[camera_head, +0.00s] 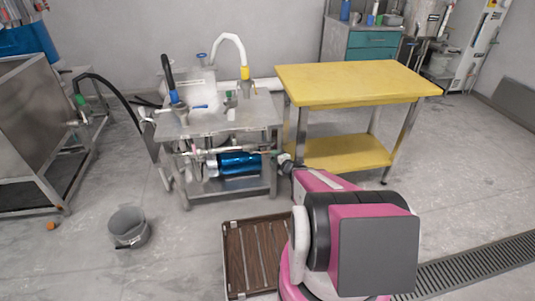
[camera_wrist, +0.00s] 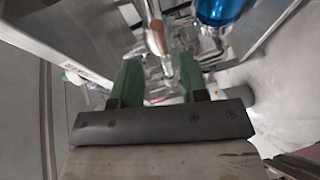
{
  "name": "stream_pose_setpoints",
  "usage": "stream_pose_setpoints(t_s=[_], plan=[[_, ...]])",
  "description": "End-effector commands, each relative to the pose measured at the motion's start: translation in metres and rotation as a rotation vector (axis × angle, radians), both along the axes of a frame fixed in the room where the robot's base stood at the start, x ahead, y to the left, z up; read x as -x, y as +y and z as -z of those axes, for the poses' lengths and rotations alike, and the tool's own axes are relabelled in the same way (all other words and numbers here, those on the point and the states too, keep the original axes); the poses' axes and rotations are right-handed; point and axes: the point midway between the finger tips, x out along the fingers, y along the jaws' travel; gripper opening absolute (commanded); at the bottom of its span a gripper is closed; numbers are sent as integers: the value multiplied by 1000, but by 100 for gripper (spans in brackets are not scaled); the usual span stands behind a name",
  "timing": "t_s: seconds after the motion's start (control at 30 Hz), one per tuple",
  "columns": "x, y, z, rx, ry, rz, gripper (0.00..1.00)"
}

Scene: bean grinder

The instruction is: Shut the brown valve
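My gripper (camera_wrist: 158,68) shows in the wrist view as two green fingers held apart, with nothing clasped between them. A slim tan-brown piece (camera_wrist: 157,38), which looks like the brown valve's handle, lies beyond the gap between the fingertips, on or beside a pale pipe. I cannot tell how far it is from the fingers or how the valve is set. In the head view my gripper's end (camera_head: 287,162) is at the right side of the metal machine table (camera_head: 205,127), by its pipework. The brown valve is too small to make out there.
A blue cylinder (camera_head: 240,162) sits under the machine table and also shows in the wrist view (camera_wrist: 222,10). A yellow table (camera_head: 350,82) stands close on the right. A grey bucket (camera_head: 128,227) and a brown slatted tray (camera_head: 228,265) are on the floor.

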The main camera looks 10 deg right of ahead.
Motion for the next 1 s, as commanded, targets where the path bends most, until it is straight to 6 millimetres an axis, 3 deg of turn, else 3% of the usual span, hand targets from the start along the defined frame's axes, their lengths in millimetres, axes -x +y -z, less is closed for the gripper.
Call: stream_pose_setpoints(t_s=[0.1,0.3,0.5,0.8,0.83,0.93,1.0], plan=[[-24,9,6,0,0,-1,40],[-50,20,11,-1,0,1,40],[-61,26,13,-2,1,1,40],[-62,26,12,-1,2,1,40],[-62,26,12,-1,2,1,37],[-62,26,12,-1,2,2,4],[-62,26,12,-1,2,2,0]])
